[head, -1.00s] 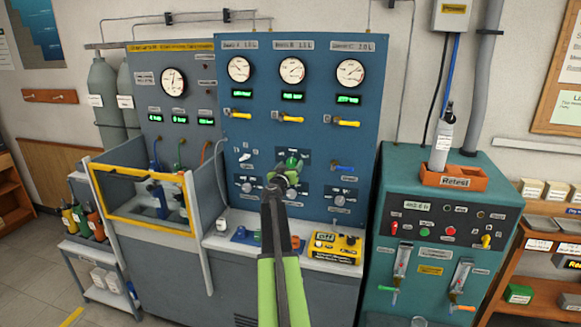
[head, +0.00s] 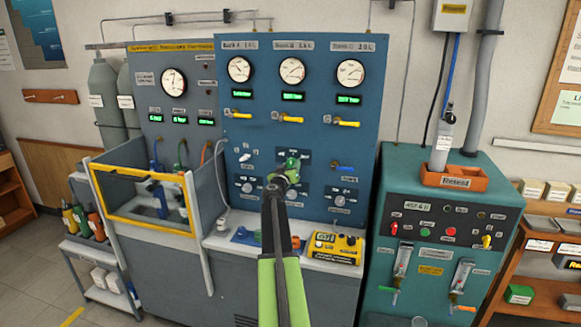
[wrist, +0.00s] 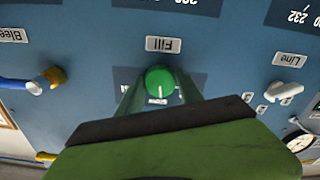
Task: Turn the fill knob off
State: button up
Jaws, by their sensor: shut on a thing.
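The green fill knob (wrist: 160,81) sits on the blue panel, under a label (wrist: 165,44) reading "Fill" upside down in the wrist view. A white mark line runs down the knob's face. My gripper (wrist: 160,90) has one finger on each side of the knob and is shut on it. In the head view my gripper (head: 284,172) reaches the middle of the blue panel (head: 350,200), and the knob is mostly hidden behind it; some green shows there.
A white Line handle (wrist: 285,90) and a Bleed valve (wrist: 40,83) flank the knob in the wrist view. Yellow-handled valves (head: 288,119) sit above it. A yellow meter (head: 335,247) stands on the ledge below. A teal cabinet (head: 440,235) stands to the right.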

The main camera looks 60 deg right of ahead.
jog(key=n, duration=0.5)
jog(key=shift+a, duration=0.1)
jog(key=n, duration=0.5)
jog(key=shift+n, duration=0.4)
jog(key=o, duration=1.2)
jog(key=shift+o, duration=1)
jog(key=v, duration=1.7)
jog(key=shift+s, duration=0.2)
jog(key=shift+w+a, duration=0.1)
jog(key=shift+a, duration=0.05)
